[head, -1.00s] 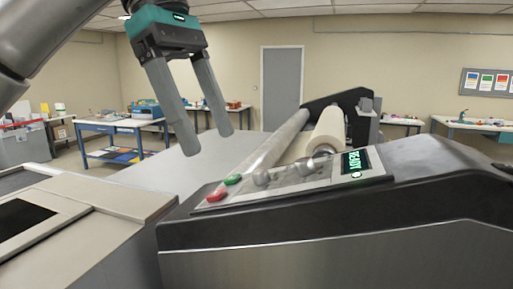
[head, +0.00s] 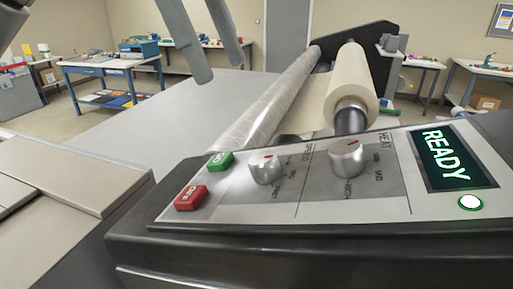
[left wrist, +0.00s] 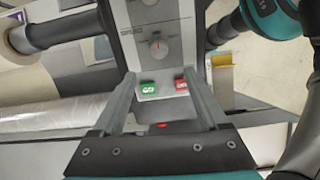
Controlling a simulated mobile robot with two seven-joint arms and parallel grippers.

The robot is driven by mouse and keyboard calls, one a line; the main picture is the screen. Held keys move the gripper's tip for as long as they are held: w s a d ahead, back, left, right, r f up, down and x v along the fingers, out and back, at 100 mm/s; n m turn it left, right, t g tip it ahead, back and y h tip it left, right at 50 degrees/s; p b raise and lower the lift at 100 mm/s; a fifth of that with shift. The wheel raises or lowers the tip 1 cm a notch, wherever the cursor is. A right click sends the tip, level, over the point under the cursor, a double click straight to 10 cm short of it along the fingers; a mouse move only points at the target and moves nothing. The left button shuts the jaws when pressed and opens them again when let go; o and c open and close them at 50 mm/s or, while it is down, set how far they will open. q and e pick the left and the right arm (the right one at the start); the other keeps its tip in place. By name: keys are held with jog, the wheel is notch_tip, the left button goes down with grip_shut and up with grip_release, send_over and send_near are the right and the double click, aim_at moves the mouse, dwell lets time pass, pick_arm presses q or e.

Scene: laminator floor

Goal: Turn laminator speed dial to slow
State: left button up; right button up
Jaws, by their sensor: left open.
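The laminator's speed dial (head: 265,167) is a silver knob with a red pointer mark, on the light control panel beside the word SPEED. It also shows in the left wrist view (left wrist: 158,48), beyond the fingertips, its mark pointing roughly along the panel's length. Its small setting words are too small to read surely. A similar heat dial (head: 347,158) sits to its right. My left gripper (head: 219,69) is open and empty, above and behind the panel in the head view. In the left wrist view its fingers (left wrist: 158,76) are spread, apart from the dial. My right gripper is not in view.
A green button (head: 220,160) and a red button (head: 190,197) sit left of the speed dial. A lit READY display (head: 452,157) is at the panel's right. A film roll (head: 351,84) and a clear-wrapped roller (head: 270,105) lie behind. Space above the panel is clear.

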aim_at(261, 157)
pick_arm(q)
jog(key=b+x, duration=0.1)
jog(key=x, duration=1.1)
jog(key=shift+f, duration=0.3)
grip_shut()
